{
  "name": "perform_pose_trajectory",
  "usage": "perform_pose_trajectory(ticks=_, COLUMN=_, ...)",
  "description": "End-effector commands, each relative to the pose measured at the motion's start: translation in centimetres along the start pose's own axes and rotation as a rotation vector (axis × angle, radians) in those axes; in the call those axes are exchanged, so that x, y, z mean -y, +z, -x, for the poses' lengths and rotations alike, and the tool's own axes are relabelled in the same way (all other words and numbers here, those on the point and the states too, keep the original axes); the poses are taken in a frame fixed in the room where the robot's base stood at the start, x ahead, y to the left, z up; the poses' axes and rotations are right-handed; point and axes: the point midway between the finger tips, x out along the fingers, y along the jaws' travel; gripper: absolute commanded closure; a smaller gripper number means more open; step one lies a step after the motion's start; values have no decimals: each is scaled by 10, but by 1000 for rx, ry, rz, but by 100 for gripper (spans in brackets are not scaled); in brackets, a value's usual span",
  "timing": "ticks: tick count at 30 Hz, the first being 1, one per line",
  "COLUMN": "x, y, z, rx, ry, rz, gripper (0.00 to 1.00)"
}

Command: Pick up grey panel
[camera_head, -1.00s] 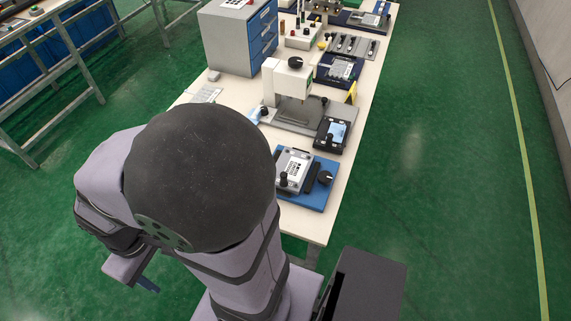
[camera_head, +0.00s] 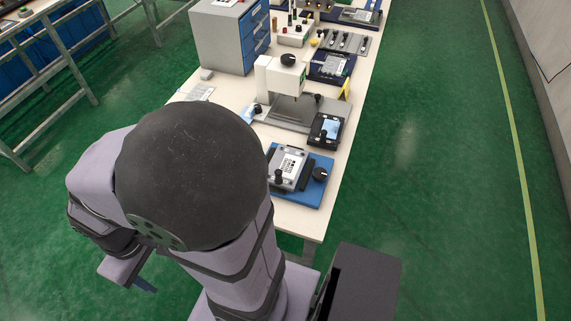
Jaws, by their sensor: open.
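A light grey panel (camera_head: 287,168) with dark printed marks lies in a blue fixture (camera_head: 311,194) at the near end of the bench. Whether this is the panel named in the task is not certain, as another grey plate (camera_head: 291,112) lies under the white press. My gripper (camera_head: 140,277) hangs at the lower left, off the bench over the green floor, well apart from the panel. It is open, with nothing seen in it. One dark finger shows below my arm; the rest is mostly hidden.
Behind the blue fixture stand a small black device with a pale blue film (camera_head: 327,129) and a white press (camera_head: 280,76). A grey cabinet with blue drawers (camera_head: 227,38) stands at the back left. The bench's near right corner (camera_head: 308,227) is bare.

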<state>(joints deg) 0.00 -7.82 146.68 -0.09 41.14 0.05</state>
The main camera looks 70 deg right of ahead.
Motion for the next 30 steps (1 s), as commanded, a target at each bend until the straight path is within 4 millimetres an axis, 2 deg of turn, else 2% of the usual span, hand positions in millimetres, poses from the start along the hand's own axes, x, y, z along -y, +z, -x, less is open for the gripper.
perform_pose_trajectory(ticks=2, x=0, y=0, z=0, rx=0, ry=0, rz=0, gripper=46)
perform_pose_trajectory(ticks=3, x=0, y=0, z=0, rx=0, ry=0, rz=0, gripper=55)
perform_pose_trajectory(ticks=4, x=0, y=0, z=0, rx=0, ry=0, rz=0, gripper=61)
perform_pose_trajectory(ticks=13, x=0, y=0, z=0, rx=-2, ry=-2, rz=-7, gripper=61)
perform_pose_trajectory(ticks=17, x=5, y=-7, z=-1, rx=-22, ry=-24, rz=-91, gripper=61)
perform_pose_trajectory(ticks=20, x=12, y=-21, z=-3, rx=-61, ry=-67, rz=-256, gripper=61)
perform_pose_trajectory(ticks=23, x=18, y=-43, z=-4, rx=-116, ry=-132, rz=-522, gripper=61)
perform_pose_trajectory(ticks=26, x=17, y=-71, z=-5, rx=-180, ry=-210, rz=-874, gripper=61)
perform_pose_trajectory(ticks=30, x=-4, y=-109, z=-6, rx=-275, ry=-322, rz=-1441, gripper=61)
